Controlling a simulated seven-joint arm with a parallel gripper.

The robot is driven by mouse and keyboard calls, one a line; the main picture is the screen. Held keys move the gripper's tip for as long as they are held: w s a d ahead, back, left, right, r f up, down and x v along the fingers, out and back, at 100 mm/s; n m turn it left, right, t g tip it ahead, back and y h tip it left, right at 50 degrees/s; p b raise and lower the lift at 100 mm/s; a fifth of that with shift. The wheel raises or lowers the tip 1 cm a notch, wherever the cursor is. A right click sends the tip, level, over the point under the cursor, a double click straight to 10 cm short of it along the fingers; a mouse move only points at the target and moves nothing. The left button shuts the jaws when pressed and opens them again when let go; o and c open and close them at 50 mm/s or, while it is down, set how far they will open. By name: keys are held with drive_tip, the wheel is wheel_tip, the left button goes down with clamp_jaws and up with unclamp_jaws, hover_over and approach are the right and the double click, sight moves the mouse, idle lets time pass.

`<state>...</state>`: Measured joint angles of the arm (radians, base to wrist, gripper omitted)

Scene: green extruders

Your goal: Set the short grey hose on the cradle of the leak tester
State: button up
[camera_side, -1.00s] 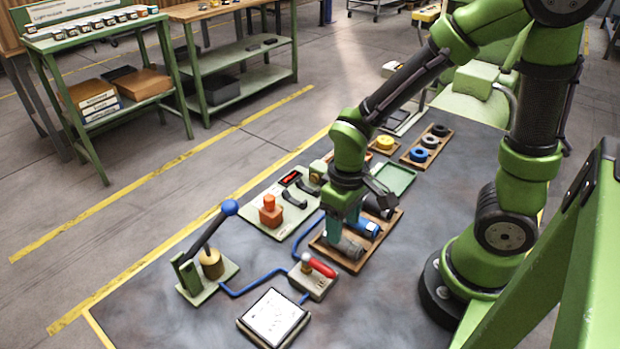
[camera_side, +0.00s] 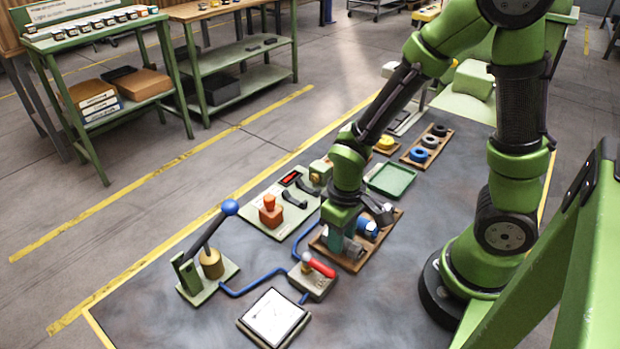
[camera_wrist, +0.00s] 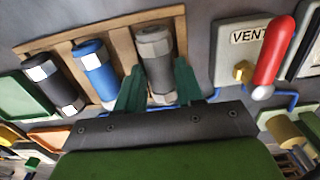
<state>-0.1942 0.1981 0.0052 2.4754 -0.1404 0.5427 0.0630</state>
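The short grey hose (camera_wrist: 157,60) lies in a slot of the wooden tray (camera_wrist: 40,45), at the right end of a row in the wrist view. In the side view the grey hose (camera_side: 353,249) is partly hidden by my gripper (camera_side: 336,238). In the wrist view my gripper (camera_wrist: 159,88) is open, with its teal fingers spread on either side of the hose's near end. I cannot tell whether they touch it. The leak tester (camera_side: 262,222) is a pale plate left of the tray, with two black curved cradle pieces (camera_side: 294,199), a red display and an orange knob.
A blue hose (camera_wrist: 95,68) and a black hose (camera_wrist: 57,84) lie beside the grey one. A red-handled vent valve (camera_side: 318,267) stands close to the tray, with blue tubing. A green tray (camera_side: 391,180) sits behind. A blue-knobbed lever press (camera_side: 205,262) stands at left.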

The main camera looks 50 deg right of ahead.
drive_tip(key=shift+r, duration=0.1)
idle(0.4)
drive_tip(key=shift+r, duration=2.45)
drive_tip(key=shift+d+f, duration=0.1)
drive_tip(key=shift+f, duration=0.05)
drive_tip(key=w+d+r+m, duration=0.2)
drive_tip(key=w+d+m, duration=0.1)
drive_tip(key=w+m, duration=0.55)
drive_tip(key=w+d+r+m, duration=0.3)
drive_tip(key=w+d+m, duration=0.1)
drive_tip(key=w+m, duration=0.5)
drive_tip(key=shift+m, duration=0.25)
drive_tip(key=shift+s+a+f, duration=0.1)
drive_tip(key=shift+s+f, duration=0.1)
drive_tip(key=shift+f, duration=1.2)
drive_tip(key=shift+s+d+f, duration=0.1)
drive_tip(key=shift+s+f, duration=0.15)
drive_tip(key=shift+f, duration=1.2)
drive_tip(key=shift+s+a+f, duration=0.1)
drive_tip(key=shift+s+f, duration=0.1)
drive_tip(key=shift+f, duration=1.2)
